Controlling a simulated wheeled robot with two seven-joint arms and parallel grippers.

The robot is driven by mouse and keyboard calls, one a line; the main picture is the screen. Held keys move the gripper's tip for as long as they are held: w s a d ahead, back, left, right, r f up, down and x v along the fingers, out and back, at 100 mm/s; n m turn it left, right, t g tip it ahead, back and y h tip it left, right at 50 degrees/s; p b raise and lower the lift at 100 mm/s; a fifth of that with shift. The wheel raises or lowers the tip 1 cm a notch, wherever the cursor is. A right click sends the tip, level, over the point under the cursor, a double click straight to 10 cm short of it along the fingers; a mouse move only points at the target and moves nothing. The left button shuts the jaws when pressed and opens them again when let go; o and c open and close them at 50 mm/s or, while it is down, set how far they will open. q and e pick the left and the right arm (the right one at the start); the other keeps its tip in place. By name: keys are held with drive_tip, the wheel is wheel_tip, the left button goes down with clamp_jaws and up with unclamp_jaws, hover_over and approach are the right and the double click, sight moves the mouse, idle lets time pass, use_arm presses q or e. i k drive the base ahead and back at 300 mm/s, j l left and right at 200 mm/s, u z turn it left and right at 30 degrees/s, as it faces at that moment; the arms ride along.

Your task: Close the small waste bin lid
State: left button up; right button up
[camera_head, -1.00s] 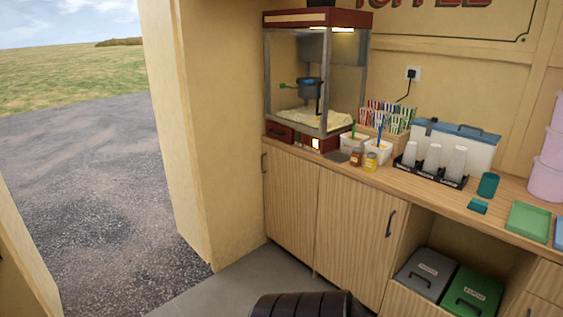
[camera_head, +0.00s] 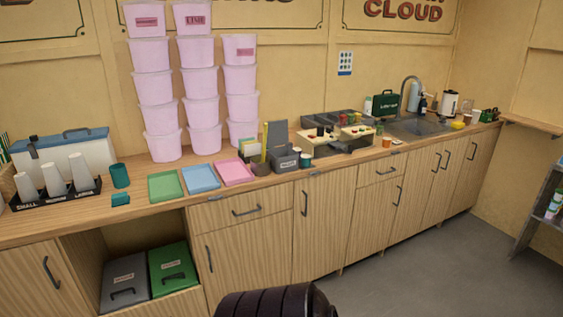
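A small dark grey box (camera_head: 287,161) with a pale label stands on the counter, right of the pink tray. The label is too small to read for certain. A flat grey panel (camera_head: 276,136) rises upright at its back left, like a raised lid. Its hinge is too small to make out. Neither of my grippers is in view.
Pink, blue and green trays (camera_head: 165,186) lie left of the box, below stacked pink tubs (camera_head: 155,88). A small dark pot (camera_head: 260,169) and cups (camera_head: 305,160) stand close to the box. A grey bin (camera_head: 125,281) and green bin (camera_head: 172,268), lids down, sit under the counter.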

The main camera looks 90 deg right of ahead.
sight(277, 135)
drive_tip(key=z, duration=2.8)
drive_tip(key=i+j, duration=0.05)
